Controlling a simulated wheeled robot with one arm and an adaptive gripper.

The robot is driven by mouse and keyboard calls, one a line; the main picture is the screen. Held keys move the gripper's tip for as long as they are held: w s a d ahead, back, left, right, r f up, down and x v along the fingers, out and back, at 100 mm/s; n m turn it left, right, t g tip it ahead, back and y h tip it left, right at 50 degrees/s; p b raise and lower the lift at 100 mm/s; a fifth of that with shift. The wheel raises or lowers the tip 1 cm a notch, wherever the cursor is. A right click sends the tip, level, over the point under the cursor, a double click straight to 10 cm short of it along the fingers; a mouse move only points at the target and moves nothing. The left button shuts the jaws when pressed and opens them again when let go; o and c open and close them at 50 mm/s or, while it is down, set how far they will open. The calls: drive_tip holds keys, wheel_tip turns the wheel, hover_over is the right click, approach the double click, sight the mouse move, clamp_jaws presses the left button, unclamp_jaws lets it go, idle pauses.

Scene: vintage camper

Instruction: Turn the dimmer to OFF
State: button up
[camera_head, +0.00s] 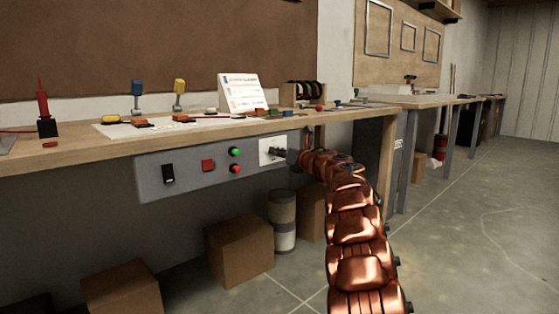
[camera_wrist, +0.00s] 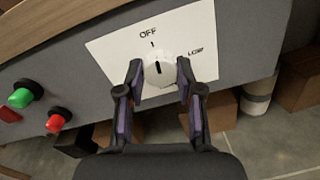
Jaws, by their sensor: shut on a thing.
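The dimmer is a white round knob (camera_wrist: 158,72) on a white plate (camera_wrist: 112,55) in the wrist view. "OFF" is printed above the knob with a short tick under it, and "LOW" is at its upper right. The dark line on the knob points up, close to the OFF tick. My gripper (camera_wrist: 159,76) has one finger on each side of the knob and is shut on it.
The grey panel (camera_head: 190,181) under the wooden bench top (camera_head: 75,155) also carries a black switch (camera_head: 168,174), a red switch (camera_head: 208,165), a green button (camera_head: 235,152) and a red button (camera_head: 235,169). Cardboard boxes (camera_head: 240,250) and a canister (camera_head: 283,220) stand below.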

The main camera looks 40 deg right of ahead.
drive_tip(key=shift+a+f+n+b, duration=0.1)
drive_tip(key=shift+n+b, duration=0.25)
drive_tip(key=shift+n, duration=0.25)
drive_tip(key=o, duration=1.2)
drive_tip(key=shift+c, duration=0.2)
drive_tip(key=shift+s, duration=0.1)
drive_tip(key=s, duration=1.1)
drive_tip(key=shift+s+a, duration=0.35)
drive_tip(key=shift+a, duration=0.05)
